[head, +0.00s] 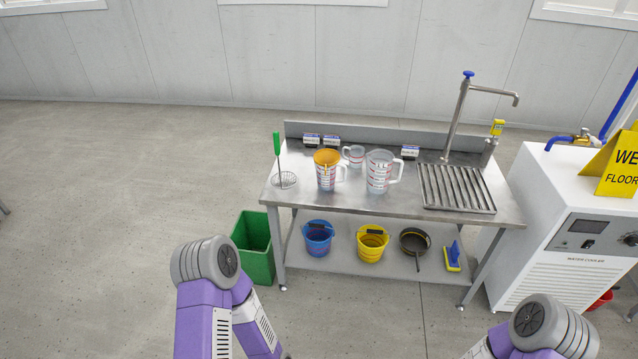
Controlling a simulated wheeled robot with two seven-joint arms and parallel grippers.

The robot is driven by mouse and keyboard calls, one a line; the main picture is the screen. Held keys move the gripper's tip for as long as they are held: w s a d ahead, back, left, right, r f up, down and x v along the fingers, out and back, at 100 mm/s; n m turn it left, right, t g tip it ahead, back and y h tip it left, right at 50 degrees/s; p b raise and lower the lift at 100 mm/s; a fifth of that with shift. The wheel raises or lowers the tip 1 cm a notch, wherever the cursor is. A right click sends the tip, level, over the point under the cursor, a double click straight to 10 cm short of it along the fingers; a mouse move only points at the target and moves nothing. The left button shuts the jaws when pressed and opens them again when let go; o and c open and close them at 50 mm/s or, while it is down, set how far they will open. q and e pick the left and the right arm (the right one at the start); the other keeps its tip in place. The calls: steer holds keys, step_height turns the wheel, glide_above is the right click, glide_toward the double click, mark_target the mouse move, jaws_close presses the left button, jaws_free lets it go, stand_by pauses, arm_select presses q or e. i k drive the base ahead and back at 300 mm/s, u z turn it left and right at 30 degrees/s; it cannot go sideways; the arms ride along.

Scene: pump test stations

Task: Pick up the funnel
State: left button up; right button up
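An orange funnel (327,156) sits in the mouth of a clear measuring jug (326,181) with a handle, on the steel bench. Its lower part is inside the jug and hard to make out. A larger clear jug (379,172) stands to its right, and a smaller one (354,155) stands just behind, between them. My purple and grey arms show only in part at the bottom left and bottom right. Neither gripper is in view, and both arms are well apart from the funnel.
The steel bench (300,200) has a green-handled tool (277,144) at left, a tap (457,115) and drain grate (455,188) at right. Buckets (318,239) and a pan stand on its lower shelf. A green bin (253,245) and a white water cooler (570,220) flank it. Floor at left is clear.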

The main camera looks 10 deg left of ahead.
mark_target(324, 158)
steer(key=u, duration=0.65)
steer(key=i, duration=0.65)
steer(key=u, duration=0.45)
